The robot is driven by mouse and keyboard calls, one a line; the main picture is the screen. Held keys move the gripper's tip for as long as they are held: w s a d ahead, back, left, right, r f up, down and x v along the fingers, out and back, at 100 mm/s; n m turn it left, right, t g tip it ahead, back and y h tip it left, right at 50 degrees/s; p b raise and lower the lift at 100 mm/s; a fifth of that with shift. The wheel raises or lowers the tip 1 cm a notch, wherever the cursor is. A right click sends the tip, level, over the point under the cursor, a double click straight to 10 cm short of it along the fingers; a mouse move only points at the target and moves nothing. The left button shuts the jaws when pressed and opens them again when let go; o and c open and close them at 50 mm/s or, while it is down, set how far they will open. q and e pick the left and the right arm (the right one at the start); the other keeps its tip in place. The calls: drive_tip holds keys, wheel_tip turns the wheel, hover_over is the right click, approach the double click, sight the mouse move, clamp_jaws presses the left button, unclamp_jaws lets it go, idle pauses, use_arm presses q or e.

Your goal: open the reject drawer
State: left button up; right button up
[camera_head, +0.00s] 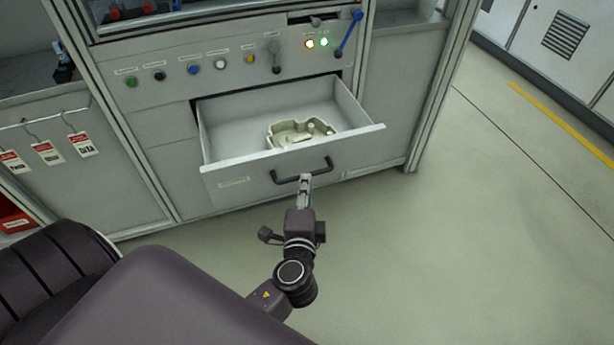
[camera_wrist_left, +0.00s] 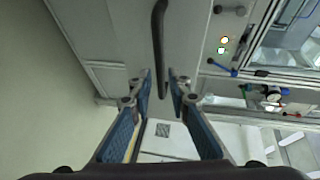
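The reject drawer (camera_head: 255,174) is pulled out of the grey cabinet, and its inside shows from above. A pale cast part (camera_head: 298,133) lies in it. The black bar handle (camera_head: 318,167) is on its front; in the left wrist view the handle (camera_wrist_left: 159,40) runs down toward the gap between my fingertips. My left gripper (camera_head: 305,180) is at the handle in the head view. In the left wrist view my left gripper (camera_wrist_left: 160,82) has its two fingers apart, one on each side of the handle's line, with no clear contact. My right gripper is not in view.
A panel with coloured buttons (camera_head: 193,69) and a blue lever (camera_head: 350,32) is above the drawer. Red-and-white tags (camera_head: 46,152) hang at the left, above a red bin (camera_head: 12,218). The floor (camera_head: 470,240) to the right is clear.

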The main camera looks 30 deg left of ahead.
use_arm(q)
drive_tip(key=v, duration=0.7)
idle(0.3)
